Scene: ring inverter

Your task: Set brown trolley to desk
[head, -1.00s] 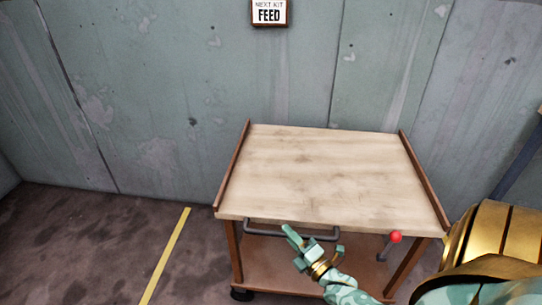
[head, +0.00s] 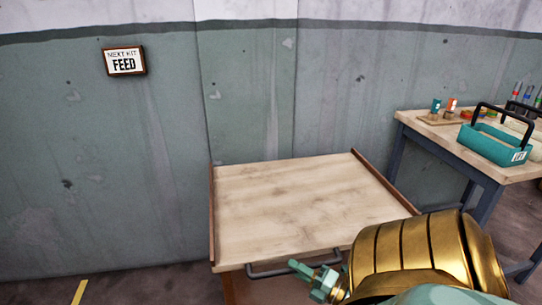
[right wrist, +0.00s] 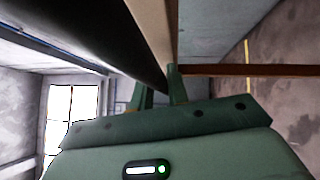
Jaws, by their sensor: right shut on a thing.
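The brown trolley (head: 300,213) stands by the wall in the head view, with a pale wooden top, brown side rims and a dark grey front handle (head: 268,271). My right gripper (head: 318,270) is at the right part of this handle, shut on it. In the right wrist view, the gripper fingers (right wrist: 160,90) reach up to the dark bar of the handle (right wrist: 105,35). The trolley's lower shelf is mostly cut off or behind my arm. The desk (head: 442,140) is at the right, with a wooden top and blue-grey legs. My left gripper is not in view.
A teal carrier (head: 490,147) with a black handle stands on the desk, with small coloured items behind and beside it. Floor shows between the trolley and the desk. A yellow floor line (head: 79,292) is at lower left.

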